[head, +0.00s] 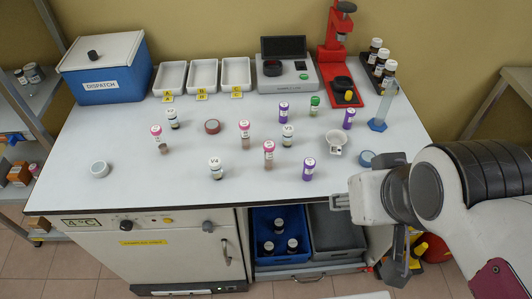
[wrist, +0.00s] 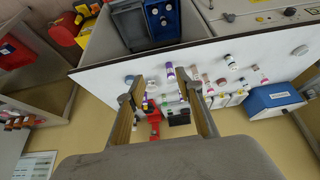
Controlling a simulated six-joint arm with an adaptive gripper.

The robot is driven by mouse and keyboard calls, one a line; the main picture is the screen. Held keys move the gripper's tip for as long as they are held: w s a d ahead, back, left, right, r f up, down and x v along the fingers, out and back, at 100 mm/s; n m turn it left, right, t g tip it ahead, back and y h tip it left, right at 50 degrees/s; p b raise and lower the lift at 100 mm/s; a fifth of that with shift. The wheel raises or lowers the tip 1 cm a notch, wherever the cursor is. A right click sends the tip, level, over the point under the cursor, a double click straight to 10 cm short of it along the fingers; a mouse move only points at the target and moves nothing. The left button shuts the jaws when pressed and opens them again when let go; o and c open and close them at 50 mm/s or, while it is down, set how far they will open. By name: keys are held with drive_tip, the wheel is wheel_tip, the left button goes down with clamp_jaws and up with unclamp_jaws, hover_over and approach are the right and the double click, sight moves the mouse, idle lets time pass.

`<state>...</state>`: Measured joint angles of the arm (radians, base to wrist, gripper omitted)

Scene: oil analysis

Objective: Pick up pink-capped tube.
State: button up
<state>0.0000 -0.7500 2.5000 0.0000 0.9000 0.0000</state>
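Small pink caps also show in the wrist view, right of the fingers, too small to read. My gripper (wrist: 158,95) is open in the wrist view, its two fingers wide apart with nothing held between them. In the head view my arm is at the right, by the bench's front right corner, apart from the tubes.
Purple-capped tubes (head: 308,168), a green-capped tube (head: 314,105) and white-capped vials (head: 216,168) stand nearby. A blue dispatch box (head: 103,85), white trays (head: 203,75), an analyser (head: 288,74) and a red stand (head: 334,45) line the back. The front left bench is mostly clear.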

drive_tip(key=shift+o, duration=0.6)
drive_tip(key=w+d+r+n+t+h, duration=0.15)
drive_tip(key=w+d, duration=0.25)
drive_tip(key=w, duration=0.6)
drive_tip(key=w+d+n+t+h, duration=0.1)
drive_tip(key=w+d+t, duration=0.2)
drive_tip(key=w, duration=0.7)
drive_tip(key=w+a+f+n+y, duration=0.4)
drive_tip(key=w+a+f, duration=0.1)
drive_tip(key=a, duration=0.1)
drive_tip(key=s+a+f+n+g+y, duration=0.2)
drive_tip(key=a+f+y, duration=0.3)
drive_tip(key=a+f, duration=0.3)
drive_tip(key=shift+s+g, duration=0.7)
drive_tip(key=shift+g, duration=0.15)
